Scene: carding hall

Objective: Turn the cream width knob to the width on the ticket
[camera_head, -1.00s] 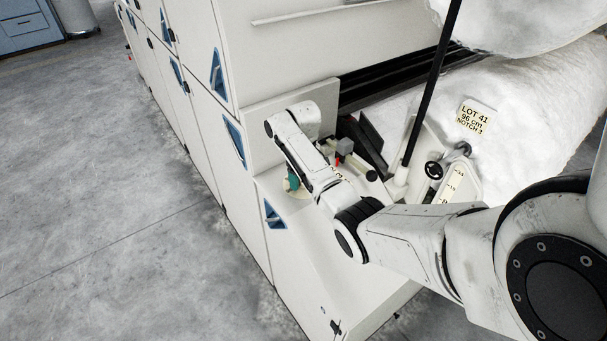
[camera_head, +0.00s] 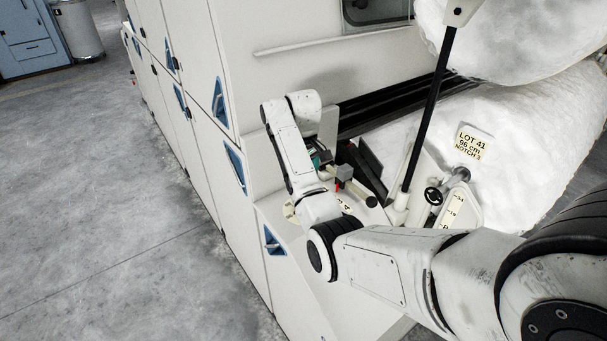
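The ticket (camera_head: 474,142) on the white fibre roll reads "LOT 41, 96 cm, NOTCH 3". My arm reaches over the machine's pale ledge and bends at its far end beside the panel. A dark and teal part (camera_head: 318,158) shows just right of my forearm; it may belong to my gripper, but I cannot make out fingertips. A cream rounded edge (camera_head: 289,212) shows left of my forearm, with part of a numbered dial (camera_head: 346,206) to its right. My arm covers most of this spot, so I cannot make out the width knob or its setting.
A grey block and a red piece (camera_head: 338,184) sit on the ledge close to my forearm. A black handwheel (camera_head: 433,196) and marked scale plate (camera_head: 456,208) stand to the right, beside a slanting black rod (camera_head: 428,115). Open floor (camera_head: 90,200) lies left.

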